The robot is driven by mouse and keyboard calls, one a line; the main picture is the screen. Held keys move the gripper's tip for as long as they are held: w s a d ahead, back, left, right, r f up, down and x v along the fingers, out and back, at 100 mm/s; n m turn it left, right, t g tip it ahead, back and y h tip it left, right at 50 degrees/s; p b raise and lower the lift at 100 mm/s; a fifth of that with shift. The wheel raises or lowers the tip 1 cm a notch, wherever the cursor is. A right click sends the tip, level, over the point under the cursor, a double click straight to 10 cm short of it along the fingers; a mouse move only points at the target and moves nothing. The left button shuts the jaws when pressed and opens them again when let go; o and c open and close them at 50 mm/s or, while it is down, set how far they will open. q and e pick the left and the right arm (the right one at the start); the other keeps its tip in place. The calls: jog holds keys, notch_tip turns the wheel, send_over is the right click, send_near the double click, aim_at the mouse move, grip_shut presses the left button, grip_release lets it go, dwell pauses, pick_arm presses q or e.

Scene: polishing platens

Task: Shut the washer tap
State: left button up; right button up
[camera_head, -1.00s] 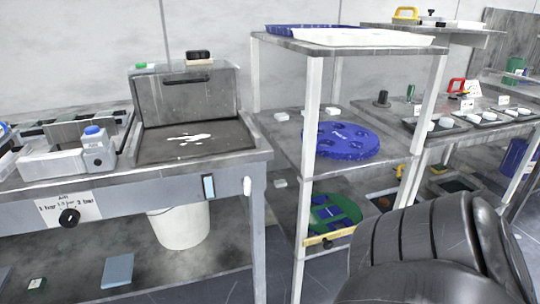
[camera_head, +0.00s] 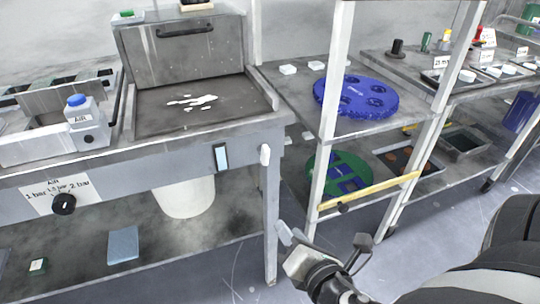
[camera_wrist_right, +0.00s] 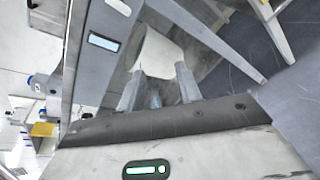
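No part is clearly marked as the washer tap. A small white handle (camera_head: 265,154) hangs upright at the front right corner of the grey bench (camera_head: 240,140), and a black knob (camera_head: 64,204) sits on a pressure label at the front left. My right gripper (camera_head: 326,242) is low in front of the bench's right leg, below and right of the white handle. Its fingers are apart and empty. In the right wrist view the gripper (camera_wrist_right: 158,90) points towards the white bucket (camera_wrist_right: 160,52), with nothing between the fingertips. My left gripper is not in view.
A basin with a raised lid (camera_head: 185,55) stands on the bench. A shelf rack (camera_head: 330,120) with a blue disc (camera_head: 355,95) stands to the right. The floor (camera_head: 235,270) in front is open.

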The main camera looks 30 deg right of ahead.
aim_at(267, 157)
notch_tip(267, 157, up, 6)
jog(key=d+n+t+h, duration=0.1)
jog(key=n+t, duration=0.2)
jog(key=n, duration=0.5)
jog(key=p+x, duration=0.1)
jog(key=x, duration=1.5)
jog(key=shift+w+d+p, duration=0.15)
jog(key=shift+d+p, duration=0.1)
jog(key=shift+p, duration=0.15)
grip_shut()
